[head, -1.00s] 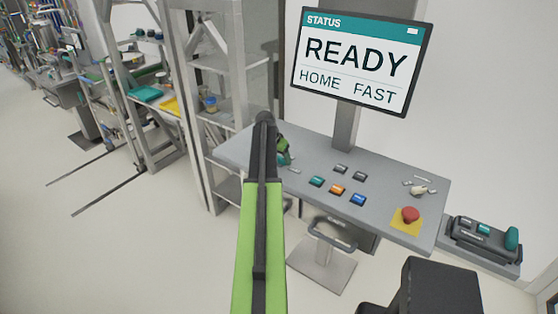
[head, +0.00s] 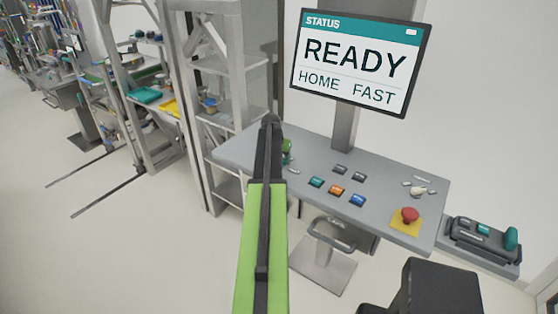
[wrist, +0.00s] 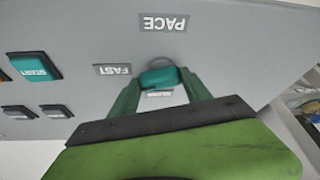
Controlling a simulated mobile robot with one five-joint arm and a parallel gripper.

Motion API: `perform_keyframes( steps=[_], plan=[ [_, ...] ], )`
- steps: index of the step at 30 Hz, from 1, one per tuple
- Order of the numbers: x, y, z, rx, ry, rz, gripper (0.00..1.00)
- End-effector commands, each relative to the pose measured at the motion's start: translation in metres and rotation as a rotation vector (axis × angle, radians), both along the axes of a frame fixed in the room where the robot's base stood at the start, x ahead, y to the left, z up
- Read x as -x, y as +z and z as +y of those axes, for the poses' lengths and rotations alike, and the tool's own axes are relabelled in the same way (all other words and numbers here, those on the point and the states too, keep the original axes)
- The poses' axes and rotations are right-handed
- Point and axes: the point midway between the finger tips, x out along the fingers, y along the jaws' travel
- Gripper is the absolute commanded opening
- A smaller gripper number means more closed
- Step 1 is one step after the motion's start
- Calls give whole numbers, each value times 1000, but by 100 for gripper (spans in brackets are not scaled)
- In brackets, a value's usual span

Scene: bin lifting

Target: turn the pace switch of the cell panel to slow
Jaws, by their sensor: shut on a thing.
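In the wrist view the pace switch is a teal knob (wrist: 160,78) on the grey cell panel (wrist: 225,40). The PACE label (wrist: 163,22) is upside down above it, and the FAST label (wrist: 113,69) is at its left. Another label below the knob is partly covered and unreadable. My gripper (wrist: 161,84) is shut on the knob, a green finger on each side. In the head view my arm hides the switch and most of my gripper; a green bit shows beside the arm. The status screen (head: 355,62) reads READY, HOME, FAST.
A shelf rack (head: 222,90) stands close at the left.

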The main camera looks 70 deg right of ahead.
Motion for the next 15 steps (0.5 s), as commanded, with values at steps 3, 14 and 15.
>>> perform_keyframes(
  steps=[3, 14, 15],
  plan=[
    [0, 1, -3, 9, 106, -4, 16],
    [1, 2, -6, 10, 449, -6, 16],
    [1, 2, -7, 10, 485, -7, 16]
  ],
)
